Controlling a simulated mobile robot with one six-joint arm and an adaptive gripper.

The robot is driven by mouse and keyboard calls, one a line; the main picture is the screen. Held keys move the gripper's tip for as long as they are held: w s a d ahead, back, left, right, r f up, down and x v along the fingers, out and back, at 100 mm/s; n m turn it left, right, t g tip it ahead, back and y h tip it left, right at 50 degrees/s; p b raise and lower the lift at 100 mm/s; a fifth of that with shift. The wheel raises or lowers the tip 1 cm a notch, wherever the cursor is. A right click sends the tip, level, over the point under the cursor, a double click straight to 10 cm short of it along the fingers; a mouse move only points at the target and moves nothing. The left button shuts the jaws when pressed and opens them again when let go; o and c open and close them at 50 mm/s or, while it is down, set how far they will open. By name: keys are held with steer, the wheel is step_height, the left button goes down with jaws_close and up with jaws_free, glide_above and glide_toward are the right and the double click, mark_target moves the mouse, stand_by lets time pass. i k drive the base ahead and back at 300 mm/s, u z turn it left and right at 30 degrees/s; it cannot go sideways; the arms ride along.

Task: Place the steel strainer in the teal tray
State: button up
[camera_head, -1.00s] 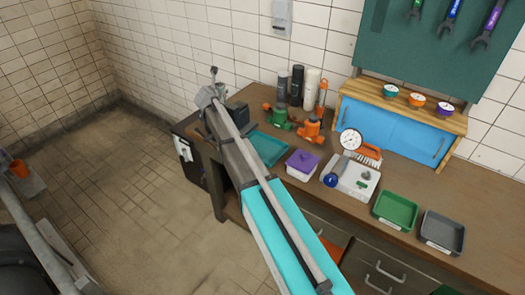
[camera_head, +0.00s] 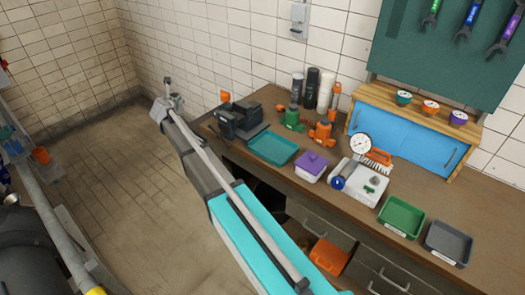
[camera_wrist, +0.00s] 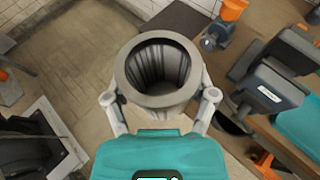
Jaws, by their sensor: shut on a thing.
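The steel strainer (camera_wrist: 160,104) is a grey open-ended cylinder with a wide rim and a ribbed inside. In the wrist view my gripper (camera_wrist: 160,96) is shut on it, one finger at each side, with the open end facing the camera. In the head view my gripper (camera_head: 166,103) is small and left of the bench, and I cannot make out the strainer clearly there. The teal tray (camera_head: 272,149) lies on the bench, right of my gripper, and looks empty. Part of it shows at the right edge of the wrist view (camera_wrist: 302,125).
A dark vise-like device (camera_head: 238,122) stands on the bench between my gripper and the teal tray. A purple-lidded tub (camera_head: 312,166), a gauge unit (camera_head: 360,183), a green tray (camera_head: 401,217) and a grey tray (camera_head: 448,242) lie further right. Pipework (camera_head: 62,225) stands at left.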

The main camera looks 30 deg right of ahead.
mark_target(272, 150)
steer(key=u, duration=0.35)
steer(key=k, duration=1.05)
steer(key=z, duration=0.8)
steer(key=i, duration=0.6)
steer(key=z, duration=0.05)
